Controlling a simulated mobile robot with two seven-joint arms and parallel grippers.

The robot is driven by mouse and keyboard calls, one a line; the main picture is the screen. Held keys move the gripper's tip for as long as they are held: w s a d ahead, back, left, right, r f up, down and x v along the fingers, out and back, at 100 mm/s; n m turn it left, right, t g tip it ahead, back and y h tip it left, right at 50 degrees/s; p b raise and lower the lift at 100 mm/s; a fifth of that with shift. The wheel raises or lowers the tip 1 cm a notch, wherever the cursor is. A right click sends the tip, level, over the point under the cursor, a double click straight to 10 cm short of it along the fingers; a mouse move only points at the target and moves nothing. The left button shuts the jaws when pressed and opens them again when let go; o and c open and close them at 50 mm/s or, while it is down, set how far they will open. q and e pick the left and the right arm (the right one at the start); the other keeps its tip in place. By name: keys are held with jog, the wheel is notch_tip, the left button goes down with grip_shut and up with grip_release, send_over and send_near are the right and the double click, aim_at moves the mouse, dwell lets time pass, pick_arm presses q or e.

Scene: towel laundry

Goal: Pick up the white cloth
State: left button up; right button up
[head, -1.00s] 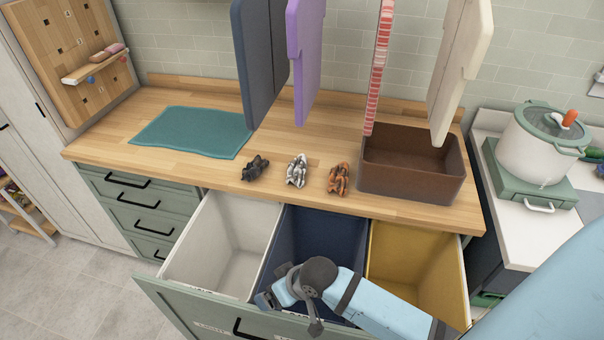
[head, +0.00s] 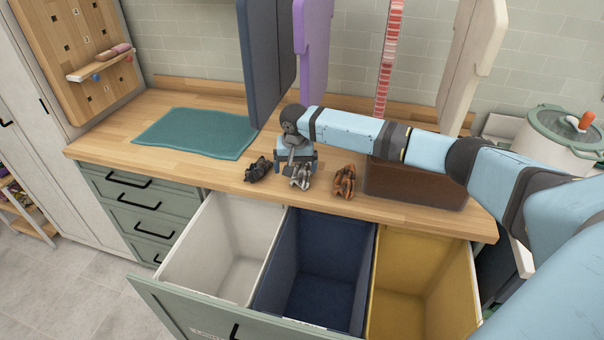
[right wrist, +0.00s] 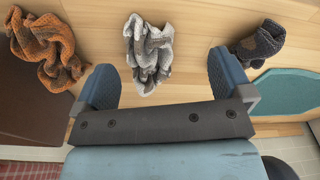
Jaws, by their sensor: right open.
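The crumpled white-grey cloth (head: 301,177) lies on the wooden counter between a dark cloth (head: 258,170) and an orange-brown cloth (head: 344,182). My right gripper (head: 294,160) is just behind and over the white cloth, pointing down. In the right wrist view the two blue fingers are spread wide and empty. The white cloth (right wrist: 149,52) shows in the gap between them, a little beyond the tips, and appears untouched. My left gripper is not in view.
Below the counter an open drawer holds a white bin (head: 186,262), a navy bin (head: 327,235) and a yellow bin (head: 425,255). A brown box (head: 420,193) stands right, partly behind my arm. Boards hang above. A teal mat (head: 195,133) lies left.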

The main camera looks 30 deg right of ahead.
aim_at(301, 167)
jog(key=d+r, duration=0.1)
jog(key=w+d+m, duration=0.1)
jog(key=shift+d+r, duration=0.4)
jog(key=shift+w+d+f, duration=0.1)
jog(key=shift+d+f, duration=0.05)
jog(key=shift+f, duration=0.1)
jog(key=f, duration=0.4)
jog(key=w+f, duration=0.1)
jog(key=f, duration=0.1)
jog(key=shift+d+f+p, duration=0.25)
jog(key=shift+f+p, duration=0.1)
jog(key=c, duration=1)
jog(key=shift+r, duration=0.1)
